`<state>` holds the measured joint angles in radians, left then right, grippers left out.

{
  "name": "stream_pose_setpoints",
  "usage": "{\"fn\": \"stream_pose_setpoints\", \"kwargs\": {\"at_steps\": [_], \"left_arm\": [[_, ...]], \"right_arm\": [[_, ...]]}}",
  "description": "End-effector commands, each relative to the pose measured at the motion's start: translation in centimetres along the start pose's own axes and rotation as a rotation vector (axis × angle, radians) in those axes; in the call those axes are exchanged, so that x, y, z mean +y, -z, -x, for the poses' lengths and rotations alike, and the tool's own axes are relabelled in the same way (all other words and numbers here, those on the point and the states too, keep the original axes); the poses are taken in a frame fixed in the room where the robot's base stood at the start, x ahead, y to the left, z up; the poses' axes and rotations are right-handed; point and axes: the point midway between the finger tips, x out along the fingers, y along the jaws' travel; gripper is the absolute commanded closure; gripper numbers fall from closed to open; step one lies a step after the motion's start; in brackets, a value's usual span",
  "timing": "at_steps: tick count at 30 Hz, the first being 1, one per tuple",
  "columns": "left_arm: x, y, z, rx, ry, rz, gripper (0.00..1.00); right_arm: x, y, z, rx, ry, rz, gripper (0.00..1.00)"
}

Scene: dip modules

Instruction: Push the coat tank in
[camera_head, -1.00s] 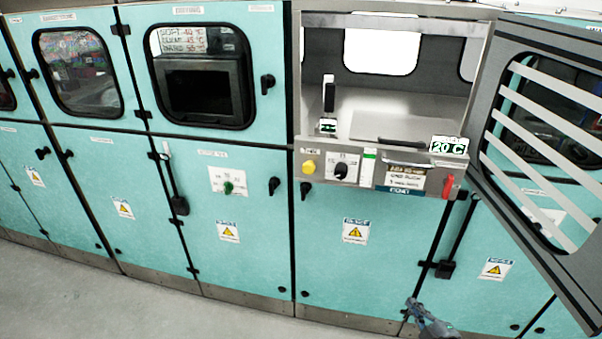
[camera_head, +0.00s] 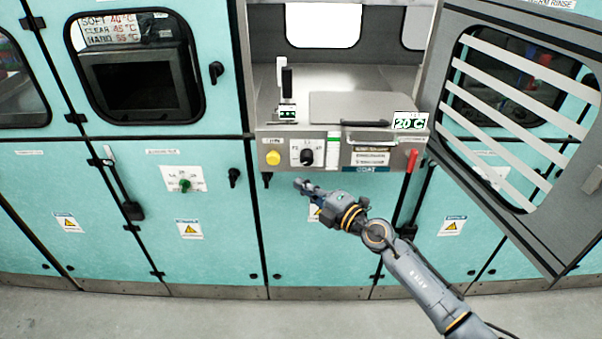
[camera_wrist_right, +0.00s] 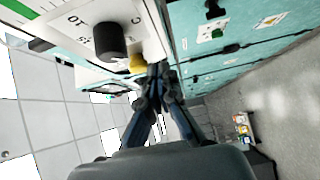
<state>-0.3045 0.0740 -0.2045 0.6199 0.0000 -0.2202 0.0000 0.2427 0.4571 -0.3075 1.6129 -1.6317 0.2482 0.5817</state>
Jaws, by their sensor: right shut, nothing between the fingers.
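The coat tank (camera_head: 270,136) is a metal drawer-like unit in the right-hand cabinet, with a blue COAT label on its front. It stands out from the teal cabinet face. Its front carries a yellow button, a black knob (camera_head: 306,152) and a red handle (camera_head: 411,160). My right gripper (camera_head: 300,185) is shut and empty, just below the tank's front panel, left of the label. In the right wrist view the shut fingers (camera_wrist_right: 158,75) point up near the yellow button (camera_wrist_right: 137,63) and the knob (camera_wrist_right: 110,42). My left gripper is out of view.
A slatted window door (camera_head: 505,225) hangs open to the right of the tank. A lidded metal surface (camera_head: 350,105) and a 20 C display (camera_head: 409,121) sit on top of the tank. Grey floor (camera_head: 120,320) is clear along the teal cabinets.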

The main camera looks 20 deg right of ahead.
Motion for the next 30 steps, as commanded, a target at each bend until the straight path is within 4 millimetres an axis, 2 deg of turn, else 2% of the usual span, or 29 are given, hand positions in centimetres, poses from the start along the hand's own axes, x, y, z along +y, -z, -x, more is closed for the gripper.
{"fn": "stream_pose_setpoints", "kwargs": {"at_steps": [1, 3, 9, 30], "left_arm": [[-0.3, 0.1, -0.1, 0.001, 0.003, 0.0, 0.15], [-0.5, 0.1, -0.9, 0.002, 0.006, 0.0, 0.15], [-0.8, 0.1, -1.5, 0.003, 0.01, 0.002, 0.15], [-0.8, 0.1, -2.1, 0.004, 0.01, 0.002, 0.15]], "right_arm": [[0.1, 0.0, -1.1, 0.0, -0.003, -0.001, 1.0], [-0.3, -0.9, -1.9, -0.002, -0.001, 0.0, 1.0], [-0.2, -2.5, -3.4, -0.002, 0.001, 0.0, 1.0], [-0.2, -3.5, -4.3, -0.002, 0.0, 0.001, 1.0]]}}
